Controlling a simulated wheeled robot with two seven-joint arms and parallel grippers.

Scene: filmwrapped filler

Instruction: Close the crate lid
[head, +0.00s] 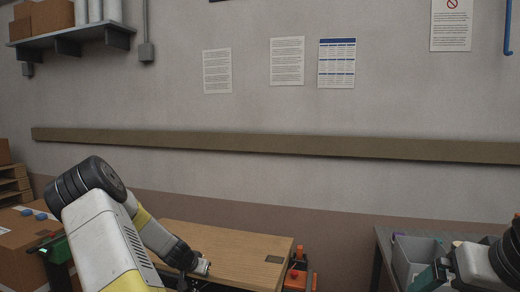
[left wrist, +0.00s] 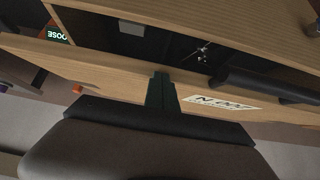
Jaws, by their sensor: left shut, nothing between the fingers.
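A pale wooden panel (head: 225,245), apparently the crate lid, shows in the head view at the bottom centre, with a dark patch near its right end. In the left wrist view a wooden panel (left wrist: 285,60) lies at the top, and a wooden strip (left wrist: 110,80) with a white label crosses the middle; a dark gap lies between them. My left gripper (left wrist: 161,80) is shut and empty, its fingertips at the strip by the gap. In the head view my left gripper (head: 203,268) is at the panel's near left part. My right gripper (head: 442,268) is partly visible at the right; its fingers are unclear.
A cardboard box (head: 20,235) with blue items stands at the left. An orange object (head: 298,270) stands just right of the panel. A grey bin (head: 415,255) sits on a bench at the right. The wall behind carries a wooden rail (head: 270,144).

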